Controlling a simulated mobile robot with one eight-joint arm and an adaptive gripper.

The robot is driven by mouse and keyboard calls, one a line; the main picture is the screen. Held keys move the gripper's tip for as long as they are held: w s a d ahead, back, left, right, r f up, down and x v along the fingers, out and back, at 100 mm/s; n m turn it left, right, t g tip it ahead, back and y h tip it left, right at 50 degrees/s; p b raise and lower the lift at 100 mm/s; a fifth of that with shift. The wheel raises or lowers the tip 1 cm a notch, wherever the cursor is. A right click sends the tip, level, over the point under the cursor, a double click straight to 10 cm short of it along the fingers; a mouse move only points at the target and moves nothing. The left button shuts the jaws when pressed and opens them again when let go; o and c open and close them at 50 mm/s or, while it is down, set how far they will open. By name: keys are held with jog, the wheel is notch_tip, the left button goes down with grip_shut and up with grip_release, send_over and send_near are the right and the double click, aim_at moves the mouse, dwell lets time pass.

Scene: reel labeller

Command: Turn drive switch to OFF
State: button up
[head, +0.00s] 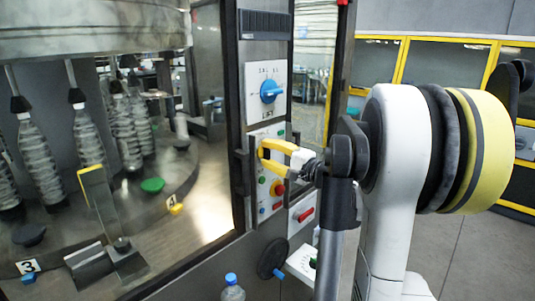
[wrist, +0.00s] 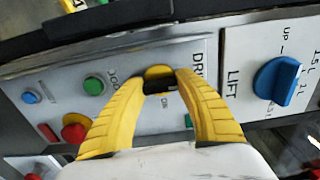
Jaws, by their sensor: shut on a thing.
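The drive switch (wrist: 158,73) shows in the wrist view as a yellow disc with a dark knob, on a light panel (wrist: 205,60) lettered "DR…", with "ON" printed beside it. My gripper (wrist: 165,82) has its two yellow fingers around the switch knob, one tip on each side, shut on it. The fingertips hide part of the switch, and the knob's exact angle is hard to tell. In the head view my gripper (head: 262,149) reaches the panel from the right. It hides the switch there.
A blue LIFT knob (wrist: 277,79) sits beside the drive panel. A green button (wrist: 93,86), a blue button (wrist: 30,97) and a red mushroom button (wrist: 73,131) are close to the fingers.

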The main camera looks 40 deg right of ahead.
jog(key=o, duration=0.9)
jog(key=s, duration=0.8)
jog(key=s+d, duration=0.1)
jog(key=s, duration=0.3)
jog(key=shift+w, duration=0.1)
